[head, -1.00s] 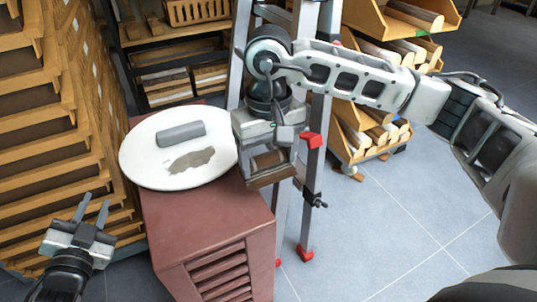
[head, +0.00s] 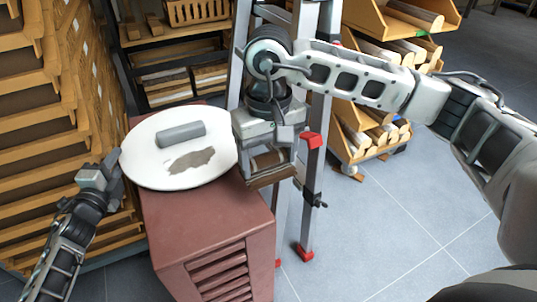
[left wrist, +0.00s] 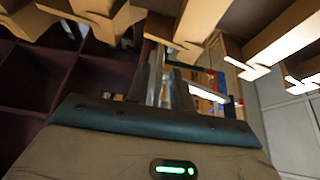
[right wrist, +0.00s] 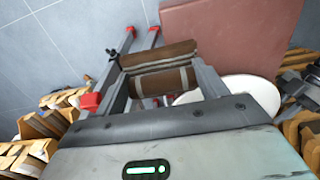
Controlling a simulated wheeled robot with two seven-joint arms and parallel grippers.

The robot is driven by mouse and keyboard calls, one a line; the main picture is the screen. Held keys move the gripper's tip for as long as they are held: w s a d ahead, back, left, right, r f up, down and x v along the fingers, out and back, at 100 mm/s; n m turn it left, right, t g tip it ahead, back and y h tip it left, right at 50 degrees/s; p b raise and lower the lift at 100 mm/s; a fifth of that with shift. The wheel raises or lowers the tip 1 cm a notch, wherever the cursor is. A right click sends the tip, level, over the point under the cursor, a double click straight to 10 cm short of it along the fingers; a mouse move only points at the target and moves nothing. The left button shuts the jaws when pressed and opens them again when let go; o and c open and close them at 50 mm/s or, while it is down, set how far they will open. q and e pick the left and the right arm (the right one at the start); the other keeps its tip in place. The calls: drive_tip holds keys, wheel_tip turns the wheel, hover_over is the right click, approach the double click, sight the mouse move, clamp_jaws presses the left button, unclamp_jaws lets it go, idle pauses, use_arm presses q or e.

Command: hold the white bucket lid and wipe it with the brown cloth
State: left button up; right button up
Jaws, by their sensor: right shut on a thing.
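The white bucket lid (head: 150,165) lies on top of the red-brown cabinet, with a grey handle on it and a grey-brown smudge near its front; a small part of it shows in the right wrist view (right wrist: 240,88). My left gripper (head: 112,162) is at the lid's left edge; whether it touches cannot be told. Its fingers stand apart with nothing seen between them in the left wrist view (left wrist: 170,88). My right gripper (head: 270,165) is shut on the brown cloth (right wrist: 155,82), just right of the lid, beyond its edge.
The cabinet (head: 200,230) has a slatted front. A stepladder (head: 315,170) with red feet stands close behind my right gripper. A wooden rack (head: 40,130) runs along the left, near my left arm. Shelves with logs (head: 375,135) stand at the back right. Grey floor at right is clear.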

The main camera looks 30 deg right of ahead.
use_arm(q)
drive_tip(key=shift+x, duration=0.95)
clamp_jaws()
use_arm(e)
drive_tip(key=w+a+r, duration=0.3)
drive_tip(key=w+a, duration=0.9)
drive_tip(key=a, duration=0.2)
drive_tip(key=shift+w+a+r, duration=0.3)
drive_tip(key=shift+w+r, duration=0.05)
